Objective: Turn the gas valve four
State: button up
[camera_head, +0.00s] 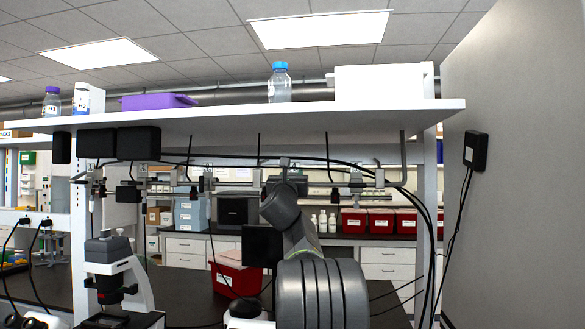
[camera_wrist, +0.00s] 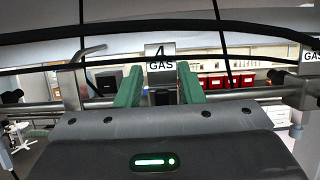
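The gas valve four is marked by a white label plate (camera_wrist: 160,58) reading "4 GAS" in the wrist view. Its dark body (camera_wrist: 161,97) shows below the plate, on a metal pipe rail. My gripper (camera_wrist: 161,82) has two green fingers, one on each side of the valve. The fingers stand apart and look open, with the valve between them. I cannot tell whether they touch it. The valve's lower part is hidden behind the gripper body. In the head view my arm covers most of this spot.
Another gas label (camera_wrist: 311,56) is at the right of the wrist view. Black cables hang near the rail. A white shelf (camera_head: 230,117) overhangs the rail in the head view. A microscope (camera_head: 110,270) and a red bin (camera_head: 236,274) stand on the dark bench.

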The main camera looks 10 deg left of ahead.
jog(key=shift+w+r, duration=0.1)
jog(key=shift+w, duration=0.35)
jog(key=shift+d, duration=0.1)
grip_shut()
jog(key=shift+d+m+h, duration=0.2)
jog(key=shift+m+h, duration=0.4)
jog(key=shift+m, duration=0.5)
grip_release()
